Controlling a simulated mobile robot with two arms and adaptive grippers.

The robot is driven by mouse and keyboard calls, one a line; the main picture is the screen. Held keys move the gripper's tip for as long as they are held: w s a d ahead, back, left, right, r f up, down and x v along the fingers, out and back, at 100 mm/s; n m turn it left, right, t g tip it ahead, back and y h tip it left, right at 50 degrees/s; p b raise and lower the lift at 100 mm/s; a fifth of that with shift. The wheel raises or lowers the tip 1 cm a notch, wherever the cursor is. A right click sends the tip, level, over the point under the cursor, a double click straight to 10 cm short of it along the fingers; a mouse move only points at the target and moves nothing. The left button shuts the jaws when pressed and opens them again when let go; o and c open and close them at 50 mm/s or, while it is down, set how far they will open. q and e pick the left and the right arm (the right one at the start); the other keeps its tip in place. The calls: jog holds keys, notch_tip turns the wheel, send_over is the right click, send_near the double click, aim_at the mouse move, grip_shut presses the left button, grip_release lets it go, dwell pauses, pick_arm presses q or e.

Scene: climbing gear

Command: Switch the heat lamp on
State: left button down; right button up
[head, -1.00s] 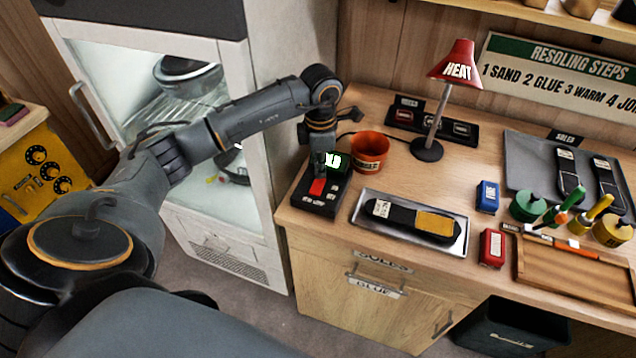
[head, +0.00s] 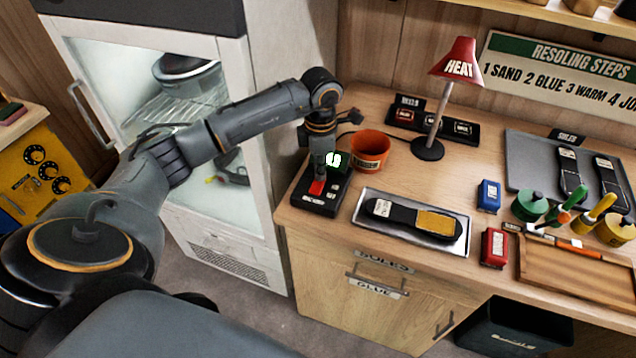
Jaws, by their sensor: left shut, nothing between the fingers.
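The heat lamp (head: 457,64) has a red shade marked HEAT on a grey stem and round dark base, towards the back of the bench. I see no clear glow under its shade. A black control box (head: 322,208) sits at the bench's left front, with a red switch (head: 317,187) and a small lit green-white display (head: 333,159). My left gripper (head: 322,175) points down over the box, shut and empty, its tips at or just above the red switch. I cannot tell whether they touch. My right gripper is not in view.
An orange-red cup (head: 370,151) stands just right of the control box. A metal tray (head: 462,245) with a shoe sole lies in front. Blue (head: 488,195) and red (head: 493,247) boxes and several glue pots are further right. A glass-fronted cabinet (head: 262,130) stands close on the left.

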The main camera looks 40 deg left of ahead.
pick_arm(q)
jog(key=shift+f+b, duration=0.35)
jog(key=shift+f, duration=0.15)
jog(key=shift+r+p, duration=2.15)
jog(key=shift+r, duration=1.45)
